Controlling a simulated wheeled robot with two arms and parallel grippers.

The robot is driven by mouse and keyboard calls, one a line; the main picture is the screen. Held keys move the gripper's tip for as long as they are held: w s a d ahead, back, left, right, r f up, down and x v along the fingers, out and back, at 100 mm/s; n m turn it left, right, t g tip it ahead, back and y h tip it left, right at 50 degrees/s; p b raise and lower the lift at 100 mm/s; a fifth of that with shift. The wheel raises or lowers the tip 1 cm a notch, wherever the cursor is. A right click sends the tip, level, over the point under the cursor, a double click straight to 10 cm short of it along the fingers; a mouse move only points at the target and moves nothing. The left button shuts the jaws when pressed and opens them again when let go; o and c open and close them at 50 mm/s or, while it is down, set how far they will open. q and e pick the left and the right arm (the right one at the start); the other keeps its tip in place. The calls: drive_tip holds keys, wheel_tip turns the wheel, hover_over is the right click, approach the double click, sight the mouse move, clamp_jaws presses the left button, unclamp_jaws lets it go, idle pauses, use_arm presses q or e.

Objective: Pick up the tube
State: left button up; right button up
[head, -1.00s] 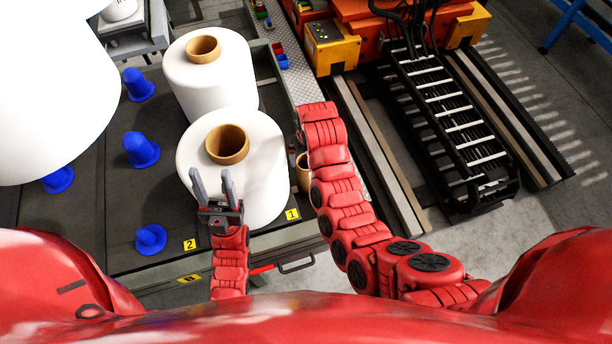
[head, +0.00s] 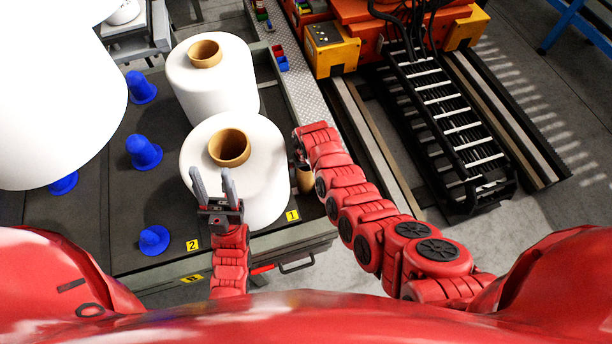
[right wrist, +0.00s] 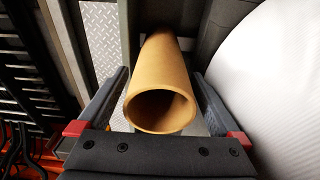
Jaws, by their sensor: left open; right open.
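A brown cardboard tube (right wrist: 160,67) stands between the two fingers of my open right gripper (right wrist: 160,100) in the right wrist view, its open end facing the camera. A gap shows between the tube and the fingers. In the head view a small part of the tube (head: 305,181) shows beside the front white bobbin, and my right arm hides the rest. My right gripper is mostly hidden behind its own arm there. My left gripper (head: 214,185) is open and empty, in front of the front bobbin in the head view.
Two white yarn bobbins with brown cores, the front one (head: 268,165) and the back one (head: 212,88), stand on the dark cart (head: 105,215). Several blue cones, one at the front (head: 154,240), stand to the left. A large white roll (head: 55,95) fills the upper left.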

drive_tip(key=shift+f, duration=0.45)
drive_tip(key=c, duration=1.3)
drive_tip(key=shift+r, duration=0.15)
drive_tip(key=shift+w+a+r, duration=0.1)
drive_tip(key=shift+w+r, duration=0.05)
drive_tip(key=shift+r, duration=0.3)
drive_tip(key=shift+r+p, duration=2.95)
drive_tip(key=shift+r, duration=10.5)
